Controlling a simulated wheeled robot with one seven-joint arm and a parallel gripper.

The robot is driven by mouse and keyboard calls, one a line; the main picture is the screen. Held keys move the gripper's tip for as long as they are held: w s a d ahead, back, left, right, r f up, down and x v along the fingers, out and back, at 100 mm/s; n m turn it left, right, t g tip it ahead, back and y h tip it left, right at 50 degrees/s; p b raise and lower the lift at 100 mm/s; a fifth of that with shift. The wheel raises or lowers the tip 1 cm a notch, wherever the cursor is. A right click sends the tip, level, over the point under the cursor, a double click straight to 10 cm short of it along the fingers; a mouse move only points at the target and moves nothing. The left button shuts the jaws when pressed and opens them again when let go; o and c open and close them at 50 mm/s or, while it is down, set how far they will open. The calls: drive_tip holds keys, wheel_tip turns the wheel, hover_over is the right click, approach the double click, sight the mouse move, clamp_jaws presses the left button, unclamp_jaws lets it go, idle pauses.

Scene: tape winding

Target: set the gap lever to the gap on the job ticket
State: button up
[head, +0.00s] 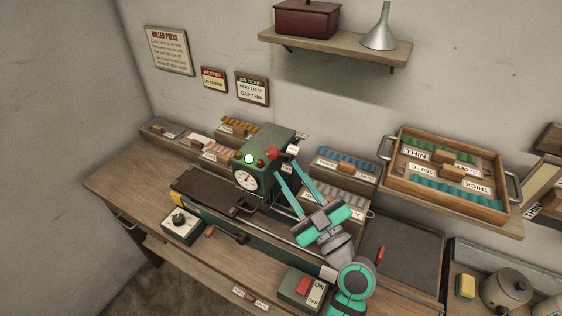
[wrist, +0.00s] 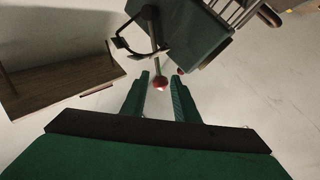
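The job ticket (head: 252,89) hangs on the back wall; its last line appears to read GAP THIN. The green press (head: 268,146) stands on the bench. The gap lever appears to be the rod with a red ball knob (head: 271,153) at the press top. In the wrist view a red knob (wrist: 159,84) ends a thin rod. My gripper (head: 287,167) is open, its two teal fingers pointing at the press. In the wrist view the knob appears between the fingertips (wrist: 161,76); whether they touch it I cannot tell. The lever's setting is not readable.
A round dial (head: 244,179) and a lit green lamp (head: 250,159) are on the press front. Racks of colored strips (head: 345,163) stand behind it. A wooden tray (head: 445,205) with THIN and THICK labels is at right. An ON/OFF switch box (head: 301,289) is at the front.

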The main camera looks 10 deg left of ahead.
drive_tip(key=shift+v, duration=1.95)
drive_tip(key=shift+d, duration=0.1)
clamp_jaws()
drive_tip(key=w+d+r+m+g, duration=0.1)
drive_tip(key=d+r+m+g, duration=0.2)
drive_tip(key=d+m, duration=0.45)
drive_tip(key=w+d+r+m+g, duration=0.1)
drive_tip(key=d+r+m+g, duration=0.25)
drive_tip(key=d+m, duration=0.4)
drive_tip(key=m, duration=0.2)
approach(282, 154)
drive_tip(key=shift+y, duration=0.3)
drive_tip(key=w+a+r, duration=0.2)
drive_tip(key=w+a, duration=0.1)
drive_tip(key=w+a+r, duration=0.3)
drive_tip(key=shift+s+a+f, duration=0.15)
drive_tip(key=shift+s+a, duration=0.1)
drive_tip(key=shift+s, duration=0.3)
drive_tip(key=shift+s+a+f, duration=0.2)
drive_tip(key=shift+s+a, duration=0.05)
drive_tip(key=shift+s, duration=0.3)
drive_tip(key=shift+s+a+f, duration=0.1)
drive_tip(key=shift+s+f, duration=0.05)
drive_tip(key=shift+s, duration=0.5)
